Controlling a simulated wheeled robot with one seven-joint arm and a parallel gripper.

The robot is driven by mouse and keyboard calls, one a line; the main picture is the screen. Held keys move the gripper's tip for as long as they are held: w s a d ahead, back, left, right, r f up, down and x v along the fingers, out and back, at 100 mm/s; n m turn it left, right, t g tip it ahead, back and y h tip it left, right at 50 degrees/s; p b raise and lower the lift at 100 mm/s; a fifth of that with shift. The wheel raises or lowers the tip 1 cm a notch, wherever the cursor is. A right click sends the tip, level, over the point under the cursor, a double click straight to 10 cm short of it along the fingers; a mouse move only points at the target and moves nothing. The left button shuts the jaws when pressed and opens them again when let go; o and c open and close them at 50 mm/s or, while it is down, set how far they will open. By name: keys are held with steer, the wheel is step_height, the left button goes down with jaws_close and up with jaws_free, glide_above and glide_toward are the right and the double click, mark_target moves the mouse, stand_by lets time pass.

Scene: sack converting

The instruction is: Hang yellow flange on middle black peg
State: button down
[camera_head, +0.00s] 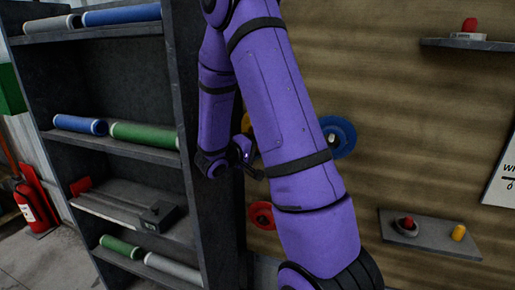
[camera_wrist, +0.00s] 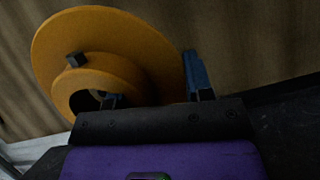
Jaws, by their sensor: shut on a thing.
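The yellow flange (camera_wrist: 150,45) is a wide orange-yellow disc with a raised hub, large in the wrist view. My gripper (camera_wrist: 154,85) is shut on it: one finger shows in the hub's opening, the other beside the disc's right edge. A small dark block (camera_wrist: 76,60) shows at the hub's upper left; I cannot tell whether it is a peg end or part of the flange. The middle black peg cannot be made out there.
A blue flange (camera_head: 344,137) and a red flange (camera_head: 261,216) show at the corrugated wall (camera_head: 400,90), partly behind my arm. A dark shelf unit (camera_head: 185,110) with rolls stands left. Small wall shelves (camera_head: 430,236) with red and yellow items are right.

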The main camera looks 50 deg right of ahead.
steer(key=shift+w+d+f, duration=0.15)
steer(key=shift+w+d, duration=0.2)
steer(key=shift+d, duration=0.55)
steer(key=shift+w+d+f, duration=0.15)
steer(key=shift+w+d, duration=0.25)
steer(key=shift+d, duration=0.45)
steer(key=shift+w+d+f, duration=0.15)
steer(key=shift+w+d, duration=0.2)
steer(key=shift+d, duration=0.55)
steer(key=shift+c, duration=2.2)
jaws_free()
steer(key=shift+f, duration=0.15)
steer(key=w+a, duration=0.1)
steer(key=a, duration=0.9)
steer(key=shift+a+r, duration=0.3)
steer(key=shift+a, duration=0.05)
steer(key=shift+r, duration=0.1)
